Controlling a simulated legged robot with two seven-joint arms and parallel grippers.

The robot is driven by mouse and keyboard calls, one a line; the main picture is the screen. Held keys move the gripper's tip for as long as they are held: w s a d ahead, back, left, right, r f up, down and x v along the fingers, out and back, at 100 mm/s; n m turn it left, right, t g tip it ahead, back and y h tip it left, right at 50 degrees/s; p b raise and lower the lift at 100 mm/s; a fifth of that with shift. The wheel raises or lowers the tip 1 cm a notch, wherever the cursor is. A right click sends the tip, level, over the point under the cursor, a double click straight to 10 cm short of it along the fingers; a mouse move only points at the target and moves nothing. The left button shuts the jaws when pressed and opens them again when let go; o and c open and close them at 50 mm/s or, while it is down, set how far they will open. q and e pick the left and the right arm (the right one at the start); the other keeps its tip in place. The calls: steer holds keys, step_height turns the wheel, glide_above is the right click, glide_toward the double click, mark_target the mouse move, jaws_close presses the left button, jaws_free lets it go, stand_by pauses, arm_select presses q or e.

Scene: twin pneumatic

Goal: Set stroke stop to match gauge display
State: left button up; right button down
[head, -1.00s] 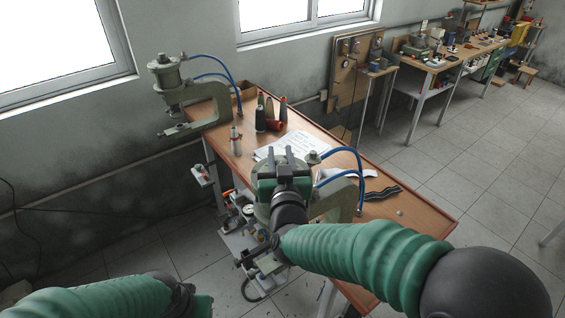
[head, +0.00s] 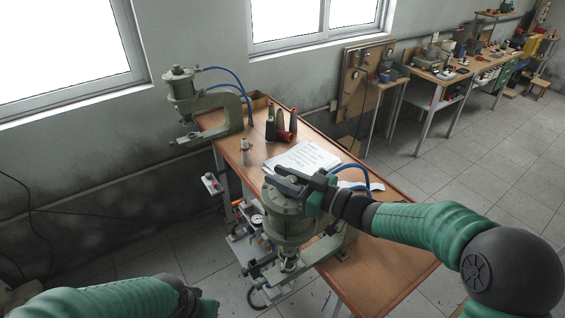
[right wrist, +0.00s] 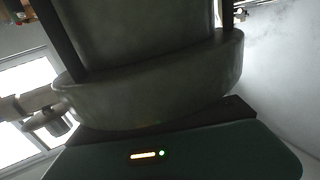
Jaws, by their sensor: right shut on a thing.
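Two grey-green presses stand along the bench's left edge: the far press (head: 182,95) and the near press (head: 290,222). My right gripper (head: 287,178) is over the top of the near press's cylinder, shut on the stroke stop there. The stop is hidden by the fingers. In the right wrist view, the press's grey cylinder (right wrist: 145,95) fills the picture close up. A small round gauge (head: 257,219) sits below the bench edge beside the near press; its reading is too small to tell. My left gripper (head: 208,305) is low at the left, away from both presses; its jaws are unclear.
White papers (head: 300,158) lie on the wooden bench (head: 395,262), with several dark and orange-tipped cones (head: 281,125) and a small bottle (head: 246,150) behind. Blue hoses (head: 232,75) arch from the presses. The bench's right front is clear.

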steer(key=n+g+p, duration=0.1)
steer(key=n+g+y, duration=0.1)
steer(key=g, duration=0.1)
steer(key=shift+s+a+r+y+p, duration=0.1)
steer(key=shift+s+r+y+p, duration=0.1)
steer(key=shift+r+y+p, duration=0.15)
steer(key=shift+s+f+n+g+y+p, duration=0.15)
steer(key=shift+n+g+p, duration=0.1)
steer(key=shift+n+g, duration=0.25)
steer(key=shift+f+n+g+y+p, duration=0.1)
steer(key=shift+n+g+p, duration=0.2)
steer(key=shift+g, duration=0.4)
steer(key=shift+r, duration=0.1)
steer(key=c, duration=1.1)
jaws_free()
steer(key=shift+c, duration=0.2)
